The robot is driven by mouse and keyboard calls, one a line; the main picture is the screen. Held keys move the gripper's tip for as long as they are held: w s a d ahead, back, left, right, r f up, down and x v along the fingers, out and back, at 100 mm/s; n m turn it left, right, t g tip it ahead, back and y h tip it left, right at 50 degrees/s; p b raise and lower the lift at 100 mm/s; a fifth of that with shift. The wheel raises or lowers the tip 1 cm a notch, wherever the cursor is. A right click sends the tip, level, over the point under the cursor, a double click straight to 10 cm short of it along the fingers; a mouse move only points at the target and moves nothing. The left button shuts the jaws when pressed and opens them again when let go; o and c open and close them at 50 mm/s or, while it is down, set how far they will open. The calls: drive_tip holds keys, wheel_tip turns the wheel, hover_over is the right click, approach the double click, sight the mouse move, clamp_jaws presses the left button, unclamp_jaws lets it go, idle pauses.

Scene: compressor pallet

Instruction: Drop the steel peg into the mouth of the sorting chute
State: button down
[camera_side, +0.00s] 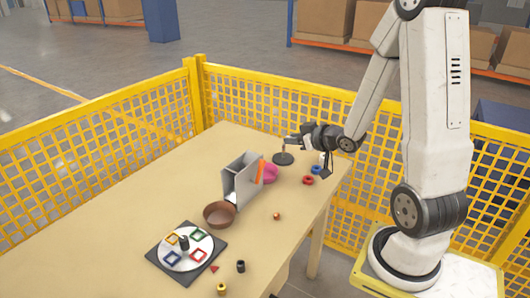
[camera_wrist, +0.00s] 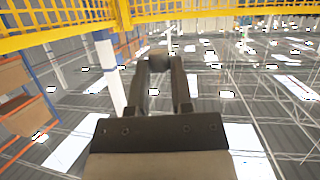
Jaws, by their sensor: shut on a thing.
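My gripper (camera_side: 288,141) reaches out level to the left near the table's far right part. It is shut on a small grey piece that looks like the steel peg; in the wrist view the peg (camera_wrist: 158,54) shows as a rounded end between the two fingertips (camera_wrist: 160,62). The sorting chute (camera_side: 236,184) is a grey upright box with an orange part on its right side. It stands to the left of and nearer than my gripper, which is apart from it. The inside of its mouth is hard to make out.
A dark round base with a thin post (camera_side: 283,159) stands right below my gripper. A pink item (camera_side: 270,174), a red ring (camera_side: 308,180) and a blue ring (camera_side: 317,170) are nearby. A brown bowl (camera_side: 219,214) sits before the chute. The table's left side is clear.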

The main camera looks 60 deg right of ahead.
drive_tip(key=w+a+r, duration=0.1)
drive_tip(key=w+a, duration=0.2)
drive_tip(key=w, duration=1.2)
drive_tip(key=shift+s+f, duration=0.2)
drive_tip(key=shift+f, duration=2.25)
drive_tip(key=shift+f, duration=2.7)
